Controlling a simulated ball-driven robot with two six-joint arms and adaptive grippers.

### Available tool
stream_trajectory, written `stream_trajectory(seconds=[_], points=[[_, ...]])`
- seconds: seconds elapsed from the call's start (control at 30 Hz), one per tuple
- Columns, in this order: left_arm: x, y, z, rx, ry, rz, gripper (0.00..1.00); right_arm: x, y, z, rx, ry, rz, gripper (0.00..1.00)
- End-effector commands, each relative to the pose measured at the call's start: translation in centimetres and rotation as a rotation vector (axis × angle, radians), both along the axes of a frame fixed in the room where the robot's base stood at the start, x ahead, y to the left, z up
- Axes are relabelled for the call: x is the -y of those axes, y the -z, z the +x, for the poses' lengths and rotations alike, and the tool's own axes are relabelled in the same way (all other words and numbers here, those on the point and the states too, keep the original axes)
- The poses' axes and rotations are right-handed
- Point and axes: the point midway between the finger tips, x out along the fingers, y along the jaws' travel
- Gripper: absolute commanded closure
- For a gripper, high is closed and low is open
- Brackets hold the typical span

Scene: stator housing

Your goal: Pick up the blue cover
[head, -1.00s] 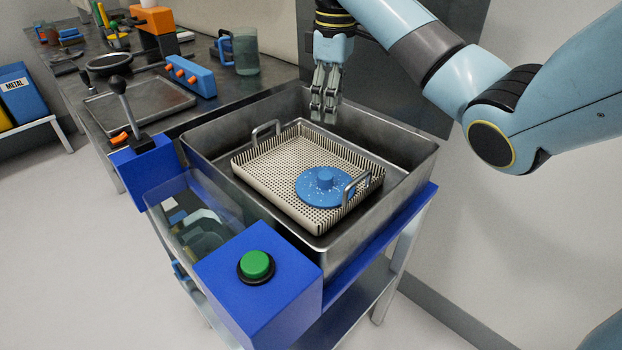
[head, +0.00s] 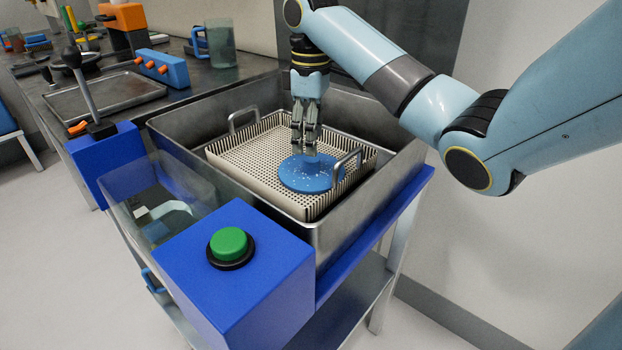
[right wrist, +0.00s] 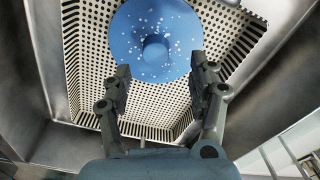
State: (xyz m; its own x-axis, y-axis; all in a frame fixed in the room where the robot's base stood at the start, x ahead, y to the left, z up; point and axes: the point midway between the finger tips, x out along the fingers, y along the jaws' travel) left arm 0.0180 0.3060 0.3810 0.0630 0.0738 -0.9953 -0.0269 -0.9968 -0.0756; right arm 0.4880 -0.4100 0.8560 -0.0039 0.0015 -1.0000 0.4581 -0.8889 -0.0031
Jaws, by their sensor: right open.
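The blue cover (head: 305,177) is a round disc with a central knob and white specks. It lies in the perforated basket (head: 240,155), near the handle on the right. My right gripper (head: 303,150) points down just above the cover, its fingers hiding the knob in the head view. In the right wrist view the gripper (right wrist: 160,85) is open, and the cover (right wrist: 135,45) with its knob lies beyond the fingertips, roughly between them. The fingers look empty. My left gripper is not in view.
The basket sits inside a deep metal basin (head: 165,135) with raised walls. Basket handles (head: 243,118) stand up at two sides. A blue box with a green button (head: 229,244) is in front. A lever (head: 85,85) stands to the left. A bench with tools is behind.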

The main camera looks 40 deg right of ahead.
Motion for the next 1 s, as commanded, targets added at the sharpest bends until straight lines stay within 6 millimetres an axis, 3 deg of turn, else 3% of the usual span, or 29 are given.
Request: stream_trajectory(seconds=[0.17,0.47,0.7,1.0], points=[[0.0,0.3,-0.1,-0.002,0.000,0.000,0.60,0.1,1.5,0.1,0.002,0.000,-0.001,0.40],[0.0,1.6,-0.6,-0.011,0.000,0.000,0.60,0.5,5.8,0.3,0.001,0.000,0.000,0.40],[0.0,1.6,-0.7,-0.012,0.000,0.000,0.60,0.5,6.0,0.3,0.003,-0.001,-0.002,0.40],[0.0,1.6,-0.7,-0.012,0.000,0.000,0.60,0.5,6.0,0.3,0.003,-0.001,-0.002,0.78]])
